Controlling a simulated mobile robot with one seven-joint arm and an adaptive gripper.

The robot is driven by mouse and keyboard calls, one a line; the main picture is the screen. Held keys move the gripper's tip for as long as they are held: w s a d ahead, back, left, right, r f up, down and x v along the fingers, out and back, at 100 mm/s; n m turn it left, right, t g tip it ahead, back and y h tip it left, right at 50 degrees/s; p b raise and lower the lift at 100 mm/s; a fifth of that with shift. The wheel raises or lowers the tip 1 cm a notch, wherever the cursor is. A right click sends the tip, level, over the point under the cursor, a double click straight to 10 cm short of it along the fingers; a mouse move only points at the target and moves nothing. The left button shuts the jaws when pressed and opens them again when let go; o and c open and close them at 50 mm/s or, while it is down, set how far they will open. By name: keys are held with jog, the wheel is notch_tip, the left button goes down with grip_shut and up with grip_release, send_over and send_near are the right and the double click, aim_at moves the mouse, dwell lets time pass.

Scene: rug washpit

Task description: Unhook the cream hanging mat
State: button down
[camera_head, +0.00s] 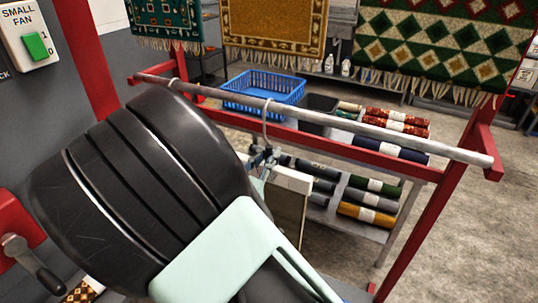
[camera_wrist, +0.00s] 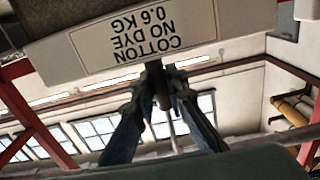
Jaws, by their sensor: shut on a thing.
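The cream hanging mat (camera_head: 289,209) hangs under the metal rail (camera_head: 370,133), mostly hidden behind my arm in the head view. Its pale top bar (camera_wrist: 75,52) fills the top of the wrist view, with an upside-down label reading "COTTON NO DYE 0.6 KG". A thin grey hook (camera_head: 265,120) rises from it and loops over the rail. My gripper (camera_head: 262,157) is just below the rail at the hook's base. In the wrist view my gripper (camera_wrist: 160,72) has its dark fingers closed around the hanger's short grey neck, next to the top bar.
Red posts (camera_head: 425,215) carry the rail. Patterned rugs (camera_head: 445,45) hang behind. A blue basket (camera_head: 262,88) and a shelf with several rolled rugs (camera_head: 375,190) stand beyond. Concrete floor is open at right.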

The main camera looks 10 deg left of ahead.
jog(key=shift+r, duration=0.1)
dwell(0.3)
jog(key=shift+r+p, duration=1.95)
jog(key=shift+r, duration=0.25)
jog(key=p+v, duration=0.2)
jog(key=v, duration=1.3)
jog(key=shift+a, duration=0.1)
